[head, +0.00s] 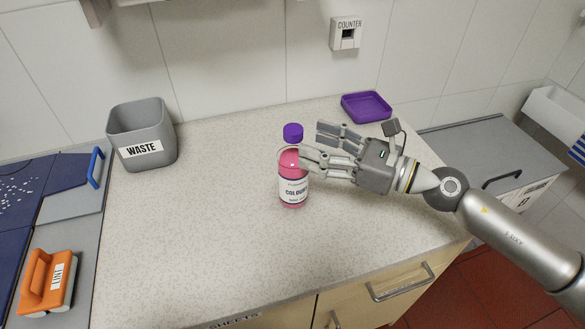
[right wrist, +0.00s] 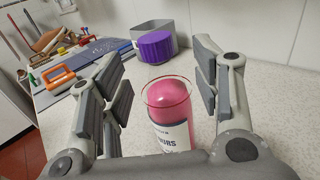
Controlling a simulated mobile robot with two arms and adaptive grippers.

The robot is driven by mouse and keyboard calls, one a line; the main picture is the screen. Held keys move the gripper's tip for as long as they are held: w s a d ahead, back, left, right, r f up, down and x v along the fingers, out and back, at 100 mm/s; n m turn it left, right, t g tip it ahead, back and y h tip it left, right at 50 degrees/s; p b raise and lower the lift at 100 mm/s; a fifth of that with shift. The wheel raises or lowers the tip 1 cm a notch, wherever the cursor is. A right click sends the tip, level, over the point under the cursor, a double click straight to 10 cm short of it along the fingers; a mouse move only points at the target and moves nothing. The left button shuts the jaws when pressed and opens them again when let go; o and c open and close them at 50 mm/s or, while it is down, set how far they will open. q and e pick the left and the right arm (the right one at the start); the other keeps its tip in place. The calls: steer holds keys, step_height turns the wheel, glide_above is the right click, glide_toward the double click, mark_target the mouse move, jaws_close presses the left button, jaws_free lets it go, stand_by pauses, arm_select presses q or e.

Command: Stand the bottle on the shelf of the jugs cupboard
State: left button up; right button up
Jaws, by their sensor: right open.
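The bottle (head: 293,188) stands upright on the speckled worktop, with pink contents, a purple cap (head: 293,133) and a white label. My right gripper (head: 311,144) reaches in from the right at the bottle's height. Its jaws are open. In the right wrist view the bottle (right wrist: 168,108) appears between the spread fingers, with a gap on each side. One finger covers part of the bottle's upper right side in the head view. My left gripper is not in view. No cupboard marked for jugs can be made out.
A grey waste bin (head: 142,135) stands at the back left, and a purple tray (head: 366,107) at the back right. An orange-handled tool (head: 46,280) lies at the left. A wall box marked COUNTER (head: 346,34) hangs above. The worktop's front middle is clear.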

mark_target(300, 140)
steer(key=p+x, duration=0.2)
steer(key=x, duration=0.3)
steer(key=shift+a+f+p, duration=0.1)
steer(key=shift+a+p, duration=0.25)
steer(key=shift+p, duration=0.05)
jaws_close()
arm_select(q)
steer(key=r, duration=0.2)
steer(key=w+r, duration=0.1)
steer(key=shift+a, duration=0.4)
